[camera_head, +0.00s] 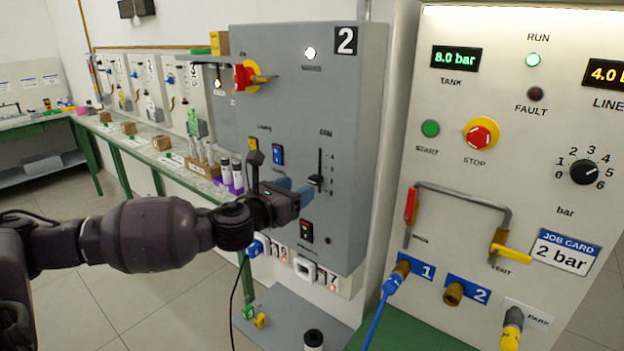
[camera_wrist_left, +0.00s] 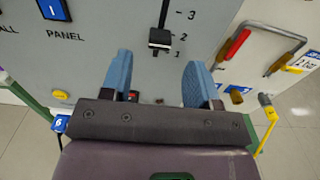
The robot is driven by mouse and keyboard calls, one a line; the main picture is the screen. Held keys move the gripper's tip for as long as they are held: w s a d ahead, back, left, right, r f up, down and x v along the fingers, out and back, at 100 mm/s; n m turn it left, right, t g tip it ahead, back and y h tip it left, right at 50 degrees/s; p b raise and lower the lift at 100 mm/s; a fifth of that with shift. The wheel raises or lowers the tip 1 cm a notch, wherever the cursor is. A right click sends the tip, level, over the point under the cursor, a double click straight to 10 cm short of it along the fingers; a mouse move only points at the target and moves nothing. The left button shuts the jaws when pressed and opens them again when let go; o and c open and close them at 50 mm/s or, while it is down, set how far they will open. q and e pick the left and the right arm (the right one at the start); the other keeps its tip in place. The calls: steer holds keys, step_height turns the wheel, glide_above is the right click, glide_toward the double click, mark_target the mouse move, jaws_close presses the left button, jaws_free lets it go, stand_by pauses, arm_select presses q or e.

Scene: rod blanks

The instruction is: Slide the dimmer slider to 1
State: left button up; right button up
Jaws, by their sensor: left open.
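The dimmer slider is a black knob (camera_head: 316,180) low on a vertical slot on the grey panel marked 2 (camera_head: 350,100). In the left wrist view the knob (camera_wrist_left: 160,38) sits close to the printed 2, below the 3; the lowest marks are hard to read. My left gripper (camera_head: 292,192) is in front of the panel, just left of the knob in the head view. In the left wrist view its blue fingers (camera_wrist_left: 160,72) are spread and empty, with the knob showing beyond the gap between them. My right gripper is not in view.
A blue switch (camera_head: 278,154) and a black-and-red rocker switch (camera_head: 306,231) lie close to the slider. A red and yellow rotary switch (camera_head: 246,76) is higher up. A control panel with a pipe handle (camera_head: 465,193) stands at the right. A bench (camera_head: 140,150) runs behind at left.

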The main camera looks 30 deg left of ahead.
mark_target(312, 181)
arm_select(q)
steer(key=w, duration=0.5)
steer(key=shift+w+d+p, duration=0.1)
steer(key=shift+d+p, duration=0.15)
steer(key=shift+p, duration=0.05)
steer(key=shift+w, duration=0.35)
jaws_close()
steer(key=shift+f+b, duration=0.85)
steer(key=shift+f, duration=1)
jaws_free()
steer(key=shift+r, duration=0.1)
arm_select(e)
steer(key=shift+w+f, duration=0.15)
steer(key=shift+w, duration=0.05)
